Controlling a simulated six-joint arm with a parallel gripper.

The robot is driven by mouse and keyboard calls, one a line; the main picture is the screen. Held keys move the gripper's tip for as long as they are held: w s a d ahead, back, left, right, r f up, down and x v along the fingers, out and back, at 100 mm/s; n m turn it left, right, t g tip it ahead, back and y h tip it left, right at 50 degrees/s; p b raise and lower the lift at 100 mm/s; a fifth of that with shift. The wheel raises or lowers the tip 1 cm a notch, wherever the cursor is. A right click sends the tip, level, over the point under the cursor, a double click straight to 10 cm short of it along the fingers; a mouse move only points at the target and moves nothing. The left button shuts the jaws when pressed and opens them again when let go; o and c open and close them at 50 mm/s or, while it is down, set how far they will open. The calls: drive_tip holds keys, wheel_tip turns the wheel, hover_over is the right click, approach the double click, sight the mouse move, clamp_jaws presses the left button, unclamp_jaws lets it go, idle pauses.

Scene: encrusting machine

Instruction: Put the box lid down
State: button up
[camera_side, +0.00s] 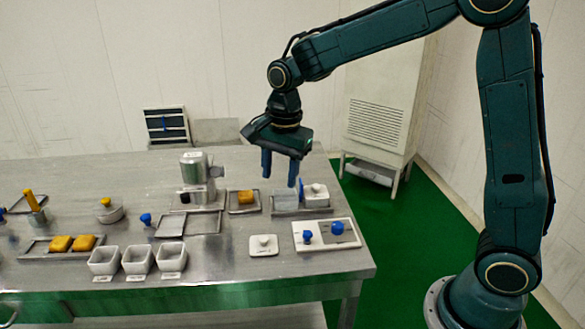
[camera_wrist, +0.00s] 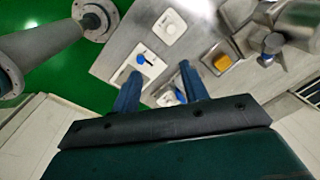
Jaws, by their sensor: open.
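A white square lid with a small round knob (camera_side: 263,245) lies flat on the steel table near the front right; it also shows in the wrist view (camera_wrist: 170,26). A second white lidded piece with a knob (camera_side: 315,193) is on a small tray (camera_side: 302,211) at the table's right side, beside a grey open-looking box (camera_side: 286,199). My gripper (camera_side: 279,182) points down above that tray, fingers apart and with nothing seen between them. In the wrist view my fingers (camera_wrist: 160,72) partly hide the tray and its boxes.
A white panel with blue knobs (camera_side: 326,234) lies right of the lid. Several white bins (camera_side: 138,260) stand to its left. A metal machine (camera_side: 195,180) and a tray with a yellow block (camera_side: 244,198) are left of my gripper. Bare table surrounds the lid.

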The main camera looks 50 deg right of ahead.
drive_tip(key=s+d+r+n+t, duration=0.1)
drive_tip(key=s+r+n+t, duration=0.1)
drive_tip(key=s+n, duration=0.6)
drive_tip(key=s+d+r+n+t, duration=0.2)
drive_tip(key=s+r+n, duration=0.3)
drive_tip(key=s, duration=1.1)
drive_tip(key=n, duration=0.2)
drive_tip(key=shift+s+r+n, duration=0.15)
drive_tip(key=shift+s+n, duration=0.1)
drive_tip(key=shift+n, duration=0.15)
